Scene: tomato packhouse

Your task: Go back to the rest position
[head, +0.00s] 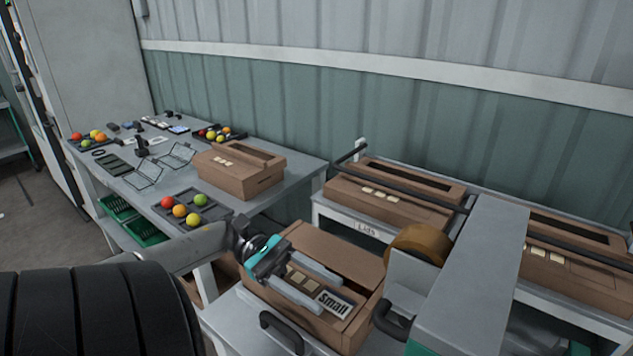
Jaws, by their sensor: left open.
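My left gripper (331,297) reaches in from the left, its two grey fingers spread apart with nothing seen between them. It is over a brown cardboard box (343,253) marked with a "Small" label (333,303). The fingers lie across the box's front part in the picture; I cannot tell whether they touch it. The gripper hides part of the box. My right gripper is not in view.
A grey table (300,165) at left holds another cardboard box (240,172), trays of colored tomatoes (186,212) and small tools. A grey machine (480,270) with a brown tape roll (420,243) stands right of the "Small" box. More boxes (392,197) sit behind, by the wall.

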